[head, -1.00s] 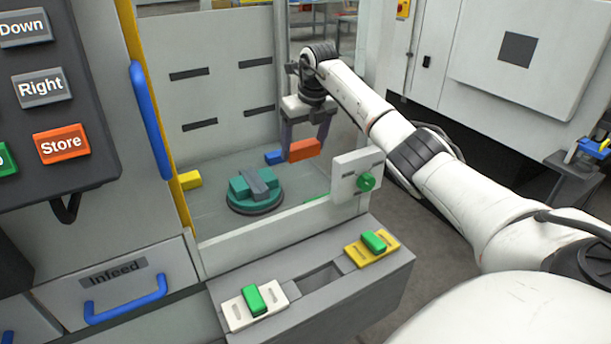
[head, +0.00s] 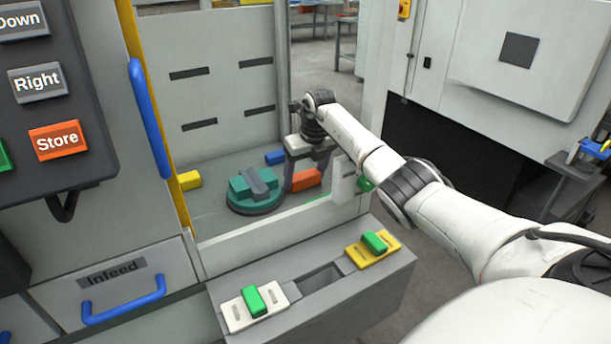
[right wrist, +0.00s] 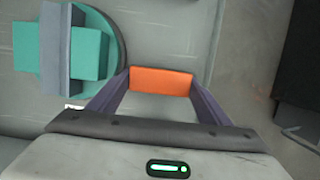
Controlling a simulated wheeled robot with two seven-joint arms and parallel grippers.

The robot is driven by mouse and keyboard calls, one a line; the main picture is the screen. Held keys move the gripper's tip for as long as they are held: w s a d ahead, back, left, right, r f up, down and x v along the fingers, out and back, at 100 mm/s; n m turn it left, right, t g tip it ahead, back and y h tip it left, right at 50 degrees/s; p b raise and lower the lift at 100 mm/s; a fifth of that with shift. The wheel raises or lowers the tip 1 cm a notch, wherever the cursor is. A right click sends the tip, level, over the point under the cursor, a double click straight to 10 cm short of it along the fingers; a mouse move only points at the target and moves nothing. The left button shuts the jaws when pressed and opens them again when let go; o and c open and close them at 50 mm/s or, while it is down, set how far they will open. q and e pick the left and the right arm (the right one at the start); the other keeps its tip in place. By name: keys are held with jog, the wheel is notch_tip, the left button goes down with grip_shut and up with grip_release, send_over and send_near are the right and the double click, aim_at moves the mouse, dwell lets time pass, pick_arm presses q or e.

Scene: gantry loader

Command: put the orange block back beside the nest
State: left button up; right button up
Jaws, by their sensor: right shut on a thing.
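The orange block (head: 306,180) is between the fingers of my right gripper (head: 305,177), which is shut on it. In the right wrist view the orange block (right wrist: 162,81) spans between the two fingertips. It is low over the machine floor, just right of the nest (head: 255,199), a round teal fixture with a grey bar across it. The nest also shows at the upper left of the right wrist view (right wrist: 119,60), apart from the block. I cannot tell whether the block touches the floor. My left gripper is not in view.
A blue block (head: 275,157) lies behind the nest and a yellow block (head: 190,179) lies left of it. A low front wall (head: 270,232) borders the floor. A grey ledge (head: 320,282) in front carries two green pieces on plates. A blue handle (head: 150,120) stands at left.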

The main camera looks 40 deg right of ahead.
jog(key=shift+f, duration=0.15)
jog(key=o, duration=0.9)
jog(key=d+b+v, duration=0.1)
jog(key=v, duration=1.1)
jog(key=shift+a+r, duration=0.25)
jog(key=shift+a, duration=0.25)
jog(key=shift+w, duration=0.1)
